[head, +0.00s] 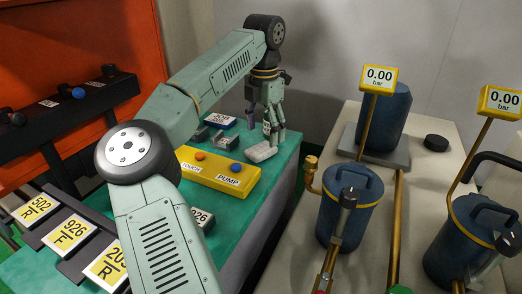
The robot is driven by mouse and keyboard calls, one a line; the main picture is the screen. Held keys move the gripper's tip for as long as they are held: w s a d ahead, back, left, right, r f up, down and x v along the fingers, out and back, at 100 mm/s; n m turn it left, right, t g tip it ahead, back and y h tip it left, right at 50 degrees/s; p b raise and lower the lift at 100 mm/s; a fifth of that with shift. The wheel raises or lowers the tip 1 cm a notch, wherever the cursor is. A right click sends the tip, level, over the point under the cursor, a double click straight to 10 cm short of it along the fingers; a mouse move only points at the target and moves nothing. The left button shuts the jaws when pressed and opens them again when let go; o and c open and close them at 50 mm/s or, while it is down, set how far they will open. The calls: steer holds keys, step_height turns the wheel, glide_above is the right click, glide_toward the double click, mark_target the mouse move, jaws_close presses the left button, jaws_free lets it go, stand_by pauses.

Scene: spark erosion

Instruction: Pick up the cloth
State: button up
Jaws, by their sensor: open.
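A pale grey, flat, folded-looking piece that appears to be the cloth (260,151) lies on the green tabletop near its right edge. My gripper (272,137) points down from the arm, just above and behind the pale piece. Its fingers are open, with the tips close to the piece's upper edge. I cannot tell whether a fingertip touches it. Nothing shows held between the fingers.
A yellow panel (215,176) marked TOUCH and PUMP sits left of the cloth. A labelled block (221,121) and small grey blocks stand behind. Right of the green table (262,191), a bench (425,185) holds blue canisters, gauges and pipes.

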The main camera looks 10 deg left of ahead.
mark_target(261, 147)
steer(key=shift+a+f+p, duration=0.2)
steer(key=shift+f+p, duration=0.25)
steer(key=shift+f, duration=0.85)
steer(key=shift+a+f+p, duration=0.15)
steer(key=shift+f+p, duration=0.3)
steer(key=shift+f, duration=0.85)
steer(key=c, duration=1.2)
steer(key=shift+c, duration=0.2)
steer(key=shift+r, duration=0.1)
steer(key=shift+r+p, duration=0.55)
step_height(261, 147, up, 2)
steer(key=shift+r+p, duration=0.2)
steer(key=shift+p, duration=0.65)
steer(key=s+d+b, duration=0.2)
steer(key=s+b, duration=0.1)
steer(key=s, duration=0.4)
steer(key=s+d+r+b, duration=0.1)
steer(key=s+b, duration=0.3)
steer(key=s, duration=0.4)
steer(key=shift+d+r, duration=0.15)
steer(key=shift+d, duration=0.75)
steer(key=shift+s, duration=0.1)
